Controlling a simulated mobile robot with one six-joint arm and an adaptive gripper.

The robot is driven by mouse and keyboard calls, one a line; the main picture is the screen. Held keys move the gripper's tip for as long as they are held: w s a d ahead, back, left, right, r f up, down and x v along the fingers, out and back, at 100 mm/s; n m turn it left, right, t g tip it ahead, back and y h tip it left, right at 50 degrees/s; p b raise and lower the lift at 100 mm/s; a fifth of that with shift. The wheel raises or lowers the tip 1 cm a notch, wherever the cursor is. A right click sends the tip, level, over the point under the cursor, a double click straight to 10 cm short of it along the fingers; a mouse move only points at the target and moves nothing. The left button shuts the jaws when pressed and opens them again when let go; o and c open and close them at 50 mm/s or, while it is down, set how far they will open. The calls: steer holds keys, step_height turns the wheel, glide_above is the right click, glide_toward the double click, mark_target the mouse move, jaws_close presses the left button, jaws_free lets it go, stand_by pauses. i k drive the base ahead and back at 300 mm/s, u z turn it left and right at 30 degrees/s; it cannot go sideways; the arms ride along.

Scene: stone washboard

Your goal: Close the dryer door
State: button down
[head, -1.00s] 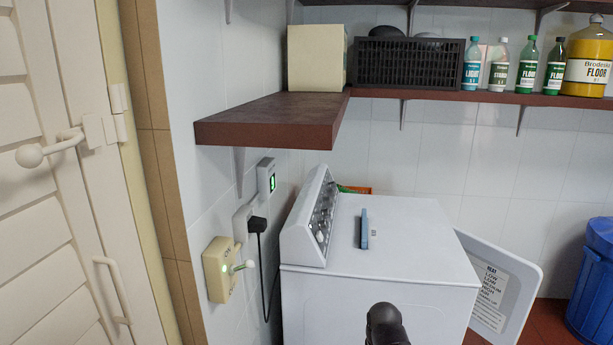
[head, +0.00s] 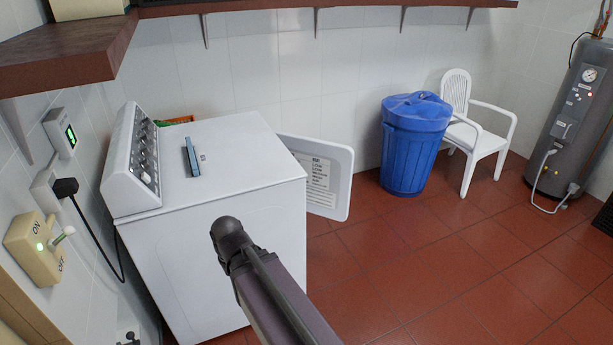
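The white dryer (head: 215,240) stands against the tiled wall on the left, with its sloped control panel (head: 135,165) facing right. Its door (head: 335,175) stands open, sticking out beyond the dryer's right side. A printed label shows on the door face turned to me. The dryer's opening and the door hinge are hidden behind the body. My dark arm (head: 275,295) reaches up from the bottom edge in front of the dryer. My gripper is not visible.
A blue lidded bin (head: 412,145), a white plastic chair (head: 475,125) and a grey water heater (head: 580,120) stand to the right. Red-tiled floor (head: 420,260) is clear in front of them. A brown shelf (head: 65,60) overhangs at the upper left. A blue object (head: 191,157) lies on the dryer top.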

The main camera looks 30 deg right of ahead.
mark_target(328, 166)
steer(key=u, duration=0.25)
steer(key=k, duration=0.5)
steer(key=z, duration=1.7)
steer(key=i, duration=2.5)
steer(key=z, duration=0.05)
